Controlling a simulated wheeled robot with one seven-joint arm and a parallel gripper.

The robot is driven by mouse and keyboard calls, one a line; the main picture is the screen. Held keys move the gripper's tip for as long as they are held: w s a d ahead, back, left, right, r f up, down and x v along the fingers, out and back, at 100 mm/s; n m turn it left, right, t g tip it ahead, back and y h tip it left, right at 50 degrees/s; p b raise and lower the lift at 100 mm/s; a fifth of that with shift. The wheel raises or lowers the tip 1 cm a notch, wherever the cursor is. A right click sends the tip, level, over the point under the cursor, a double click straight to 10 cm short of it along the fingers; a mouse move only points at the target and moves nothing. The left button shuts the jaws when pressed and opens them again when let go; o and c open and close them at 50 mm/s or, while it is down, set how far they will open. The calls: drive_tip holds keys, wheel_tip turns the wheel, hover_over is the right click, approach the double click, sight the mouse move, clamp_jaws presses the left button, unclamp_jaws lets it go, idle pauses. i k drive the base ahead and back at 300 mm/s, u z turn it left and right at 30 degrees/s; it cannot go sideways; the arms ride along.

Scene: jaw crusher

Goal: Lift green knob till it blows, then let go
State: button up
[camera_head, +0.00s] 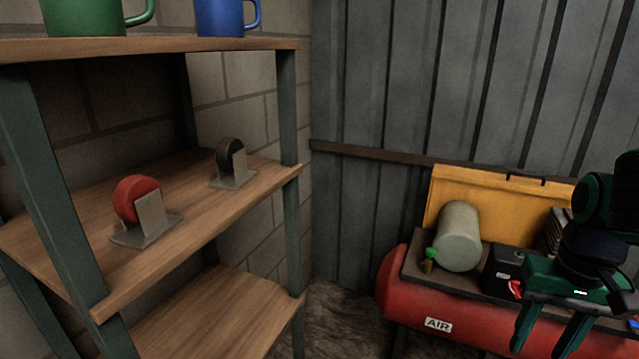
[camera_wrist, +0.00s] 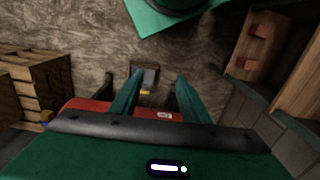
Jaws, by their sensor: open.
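The green knob (camera_head: 431,252) is a small cap on a brass stem. It stands on the compressor's dark top plate, beside the left end of a grey-green cylinder (camera_head: 460,237). The red air tank (camera_head: 400,290) lies below the plate. My gripper (camera_head: 540,345) hangs over the front right of the tank, its two green fingers pointing down, apart and empty. It is well to the right of the knob, not touching it. The fingers (camera_wrist: 160,75) also show spread in the wrist view, with the red tank (camera_wrist: 90,106) behind them. I cannot make out the knob there.
A black box with a red switch (camera_head: 510,278) sits between the cylinder and my gripper. A yellow panel (camera_head: 485,200) stands behind. A wooden shelf (camera_head: 240,210) at left holds a red wheel (camera_head: 137,196), a black wheel (camera_head: 229,153) and two mugs. Space above the knob looks clear.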

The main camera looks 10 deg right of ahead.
sight(430, 253)
drive_tip(key=k, duration=1.2)
drive_tip(key=z, duration=0.4)
drive_tip(key=i, duration=1.85)
drive_tip(key=u, duration=0.4)
